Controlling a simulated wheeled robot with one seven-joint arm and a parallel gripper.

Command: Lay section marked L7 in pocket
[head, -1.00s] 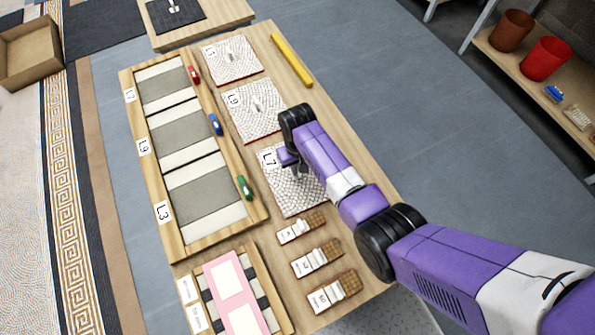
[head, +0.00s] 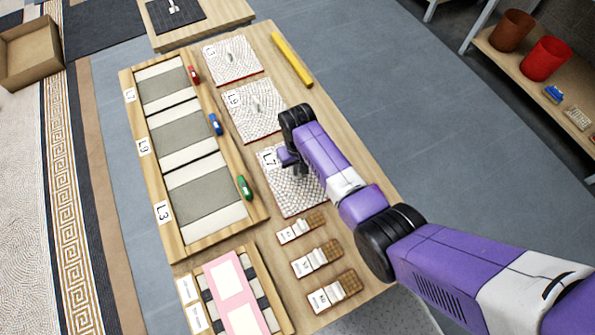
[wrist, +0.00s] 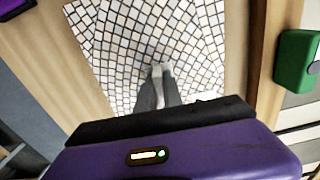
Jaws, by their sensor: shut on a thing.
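The section marked L7 (head: 296,197) is a white mosaic slab nearest me in the row on the table. My gripper (wrist: 158,88) is shut on the small grey grip (wrist: 159,70) in the middle of this section; my arm hides part of it in the head view. The slab looks flat at table level; I cannot tell whether it is lifted. The wooden frame (head: 174,245) to the left has three pockets. The pocket labelled L7 (head: 163,89) is the far one and looks empty of mosaic, with a grey bed between pale strips.
Sections L9 (head: 268,124) and another, seemingly L3 (head: 222,73), lie farther along the row. Red (head: 194,75), blue (head: 215,124) and green (head: 244,187) blocks line the frame's right rail. A yellow bar (head: 291,59) lies at the right edge; label-bearing sample pieces (head: 316,257) lie nearer.

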